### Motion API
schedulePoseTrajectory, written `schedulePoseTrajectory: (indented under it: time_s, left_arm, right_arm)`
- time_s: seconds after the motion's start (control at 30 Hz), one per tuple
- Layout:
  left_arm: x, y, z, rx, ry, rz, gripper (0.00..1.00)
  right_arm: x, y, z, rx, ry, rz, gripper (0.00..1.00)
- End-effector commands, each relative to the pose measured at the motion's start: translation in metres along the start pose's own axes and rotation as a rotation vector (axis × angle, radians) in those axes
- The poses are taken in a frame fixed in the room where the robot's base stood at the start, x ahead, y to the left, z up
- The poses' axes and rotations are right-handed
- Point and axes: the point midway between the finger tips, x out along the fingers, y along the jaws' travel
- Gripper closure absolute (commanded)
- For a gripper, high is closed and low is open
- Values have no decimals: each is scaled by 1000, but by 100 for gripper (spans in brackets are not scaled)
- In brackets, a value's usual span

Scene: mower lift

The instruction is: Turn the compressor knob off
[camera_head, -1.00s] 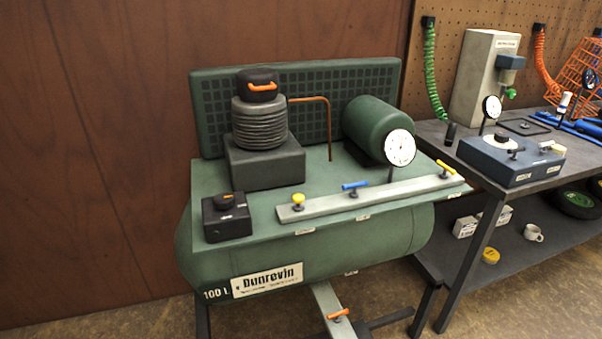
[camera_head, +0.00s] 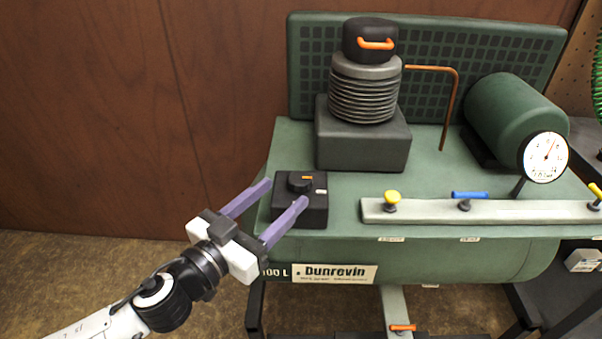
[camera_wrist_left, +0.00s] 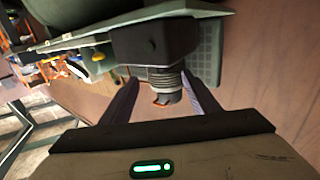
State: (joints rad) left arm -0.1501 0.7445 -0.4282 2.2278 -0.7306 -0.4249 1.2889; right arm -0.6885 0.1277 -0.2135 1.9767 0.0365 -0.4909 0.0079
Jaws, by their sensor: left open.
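The compressor (camera_head: 450,240) is a green tank unit. A small black switch box (camera_head: 286,212) stands at its front left corner, with a round black knob (camera_head: 300,183) on top. An orange mark shows behind the knob and a small white label at its right. My left gripper (camera_head: 284,193) is open, its two purple fingers apart and empty. In the head view one fingertip lies left of the box and the other overlaps its front; contact cannot be told. In the left wrist view the fingers of the gripper (camera_wrist_left: 161,82) also stand apart. My right gripper is out of view.
The dark ribbed pump (camera_head: 365,100) with an orange handle stands behind the box. A pale rail (camera_head: 425,212) with yellow and blue valves lies to the right, near a white gauge (camera_head: 543,157). The floor at the lower left is clear.

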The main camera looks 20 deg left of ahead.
Motion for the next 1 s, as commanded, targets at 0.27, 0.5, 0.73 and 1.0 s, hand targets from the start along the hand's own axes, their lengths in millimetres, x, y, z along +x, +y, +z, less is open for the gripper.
schedulePoseTrajectory:
  time_s: [0.27,0.5,0.73,1.0]
  left_arm:
    - [46,-1,-2,1,2,-2,45]
    - [69,0,0,0,-1,-2,45]
    - [73,-1,1,-1,-2,-2,45]
    - [73,0,1,-1,-2,-2,68]
  right_arm:
    - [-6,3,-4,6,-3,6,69]
    - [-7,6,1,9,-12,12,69]
    - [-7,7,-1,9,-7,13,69]
    - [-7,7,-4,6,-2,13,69]
